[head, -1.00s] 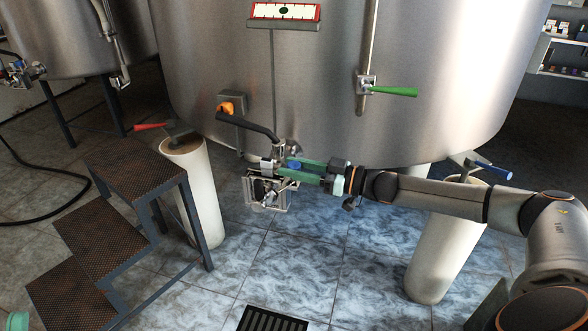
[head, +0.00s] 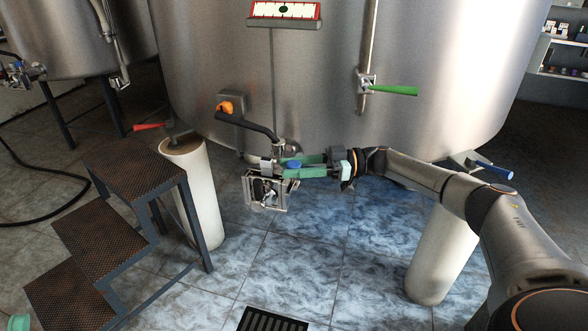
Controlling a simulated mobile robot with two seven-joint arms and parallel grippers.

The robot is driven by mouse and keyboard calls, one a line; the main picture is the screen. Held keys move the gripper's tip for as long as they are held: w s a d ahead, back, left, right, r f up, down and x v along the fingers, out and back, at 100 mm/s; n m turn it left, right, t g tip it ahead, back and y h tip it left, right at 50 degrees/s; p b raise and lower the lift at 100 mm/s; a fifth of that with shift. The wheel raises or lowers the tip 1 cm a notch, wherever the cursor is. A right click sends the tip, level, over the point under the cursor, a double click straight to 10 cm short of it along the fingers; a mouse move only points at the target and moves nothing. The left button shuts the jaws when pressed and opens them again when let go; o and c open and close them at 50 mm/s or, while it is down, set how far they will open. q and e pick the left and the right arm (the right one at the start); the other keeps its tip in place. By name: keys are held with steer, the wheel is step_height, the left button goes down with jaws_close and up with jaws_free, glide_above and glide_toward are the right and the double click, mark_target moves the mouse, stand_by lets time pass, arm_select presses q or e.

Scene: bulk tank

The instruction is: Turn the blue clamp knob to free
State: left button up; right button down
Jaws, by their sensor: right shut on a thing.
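The blue clamp knob (head: 293,163) is a small blue disc on the metal fitting low on the front of the large steel tank. My right gripper (head: 296,168), with green fingers, comes in from the right and is shut on the blue knob, its fingers on either side of it. The fingers hide part of the knob and the fitting.
A metal frame (head: 267,191) hangs below the fitting. Green (head: 393,90), red (head: 150,126) and blue (head: 492,168) levers stand around. Steps (head: 133,169) are at left; a floor grate (head: 272,320) lies in front.

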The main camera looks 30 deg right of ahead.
stand_by(0.3)
steer(key=shift+c, duration=2.3)
jaws_free()
steer(key=shift+d, duration=0.1)
steer(key=v, duration=1.2)
steer(key=shift+s, duration=0.2)
steer(key=shift+d, duration=0.1)
